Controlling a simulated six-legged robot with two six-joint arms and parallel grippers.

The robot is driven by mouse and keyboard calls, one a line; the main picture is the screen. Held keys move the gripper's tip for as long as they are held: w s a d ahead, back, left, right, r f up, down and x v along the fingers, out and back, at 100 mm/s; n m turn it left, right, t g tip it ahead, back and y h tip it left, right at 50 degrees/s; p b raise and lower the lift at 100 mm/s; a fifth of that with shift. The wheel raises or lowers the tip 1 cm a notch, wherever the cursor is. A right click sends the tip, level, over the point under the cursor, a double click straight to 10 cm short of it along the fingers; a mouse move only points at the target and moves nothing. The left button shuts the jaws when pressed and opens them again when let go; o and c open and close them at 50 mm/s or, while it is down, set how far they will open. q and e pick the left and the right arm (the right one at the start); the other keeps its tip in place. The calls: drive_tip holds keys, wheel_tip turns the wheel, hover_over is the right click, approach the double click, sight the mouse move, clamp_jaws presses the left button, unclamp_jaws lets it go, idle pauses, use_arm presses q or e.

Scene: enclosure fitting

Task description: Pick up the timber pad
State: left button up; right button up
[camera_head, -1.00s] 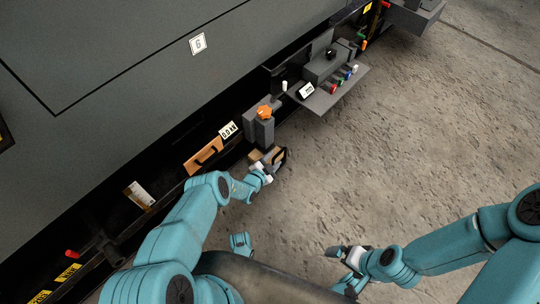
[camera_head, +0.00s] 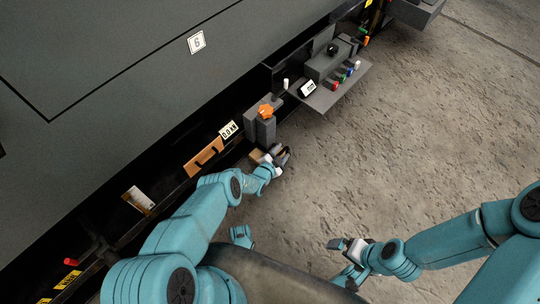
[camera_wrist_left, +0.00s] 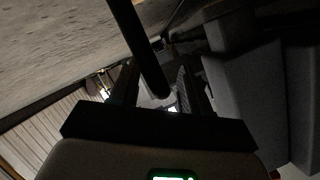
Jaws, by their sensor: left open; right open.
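A light wooden block (camera_head: 256,155), which looks like the timber pad, sits low beside the grey machine base, partly hidden by my left gripper. My left gripper (camera_head: 281,156) is open, close against the block's right side. In the left wrist view a black bar (camera_wrist_left: 139,45) reaches down between the open fingers of the left gripper (camera_wrist_left: 158,88). A ribbed wooden surface (camera_wrist_left: 42,130) shows at the lower left there. I cannot tell whether the fingers touch anything. My right gripper (camera_head: 343,244) is open and empty above the concrete floor.
A grey post with an orange knob (camera_head: 266,111) stands just behind the block. A brown panel with a black handle (camera_head: 204,157) is to its left. A grey shelf (camera_head: 325,98) with small coloured parts juts out at upper right.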

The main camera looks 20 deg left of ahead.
use_arm(q)
clamp_jaws()
idle(1.3)
